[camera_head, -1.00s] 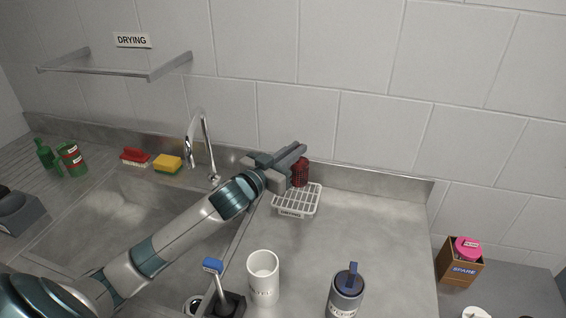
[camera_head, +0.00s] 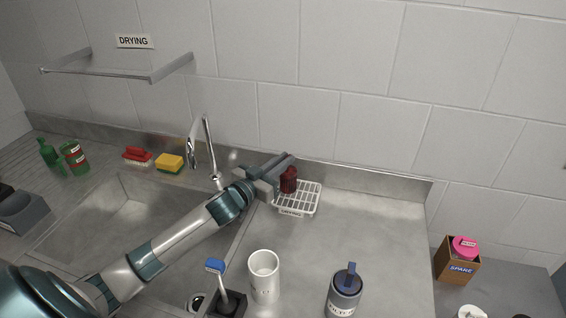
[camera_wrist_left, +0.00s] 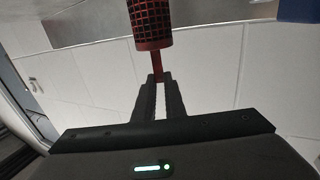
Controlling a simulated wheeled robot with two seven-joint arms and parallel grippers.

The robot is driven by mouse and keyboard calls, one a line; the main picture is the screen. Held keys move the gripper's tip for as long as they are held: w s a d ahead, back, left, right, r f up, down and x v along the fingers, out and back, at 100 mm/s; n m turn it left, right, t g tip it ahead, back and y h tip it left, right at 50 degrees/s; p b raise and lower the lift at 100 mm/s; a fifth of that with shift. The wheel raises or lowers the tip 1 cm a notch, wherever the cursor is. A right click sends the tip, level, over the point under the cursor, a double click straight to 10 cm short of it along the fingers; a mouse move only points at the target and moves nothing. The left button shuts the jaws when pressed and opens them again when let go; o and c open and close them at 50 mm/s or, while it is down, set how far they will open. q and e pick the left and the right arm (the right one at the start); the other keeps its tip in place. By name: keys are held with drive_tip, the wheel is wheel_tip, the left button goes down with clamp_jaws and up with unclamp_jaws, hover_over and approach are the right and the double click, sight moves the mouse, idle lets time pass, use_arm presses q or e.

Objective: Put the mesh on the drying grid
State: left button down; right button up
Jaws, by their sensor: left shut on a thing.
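The mesh (camera_head: 288,181) is a dark red cylinder. In the left wrist view the mesh (camera_wrist_left: 152,27) shows a black grid pattern and a thin red stem. My left gripper (camera_head: 284,162) is shut on that stem, and its fingertips (camera_wrist_left: 158,79) close around it. The white drying grid (camera_head: 312,193) lies on the steel counter near the back wall, with a label on its front. The mesh is over or at the grid's back left corner. I cannot tell whether it touches the grid. My right gripper is not in view.
A white cup (camera_head: 263,272), a grey lidded container (camera_head: 344,292) and a blue-handled brush (camera_head: 217,268) stand in front. The sink (camera_head: 120,215) and faucet (camera_head: 207,150) are at left. The counter right of the grid is clear. A wall rail (camera_head: 110,73) hangs above left.

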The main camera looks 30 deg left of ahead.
use_arm(q)
drive_tip(key=shift+f, duration=0.65)
drive_tip(key=c, duration=1.8)
unclamp_jaws()
drive_tip(key=shift+s, duration=0.1)
drive_tip(key=shift+s+a+b, duration=0.25)
drive_tip(key=shift+s+b, duration=0.3)
drive_tip(key=shift+s, duration=1.4)
drive_tip(key=shift+s+a+b, duration=0.3)
drive_tip(key=shift+s+b, duration=0.25)
drive_tip(key=shift+s, duration=1.45)
drive_tip(key=shift+s+a+b, duration=0.25)
drive_tip(key=shift+s+b, duration=0.3)
drive_tip(key=shift+s, duration=1.4)
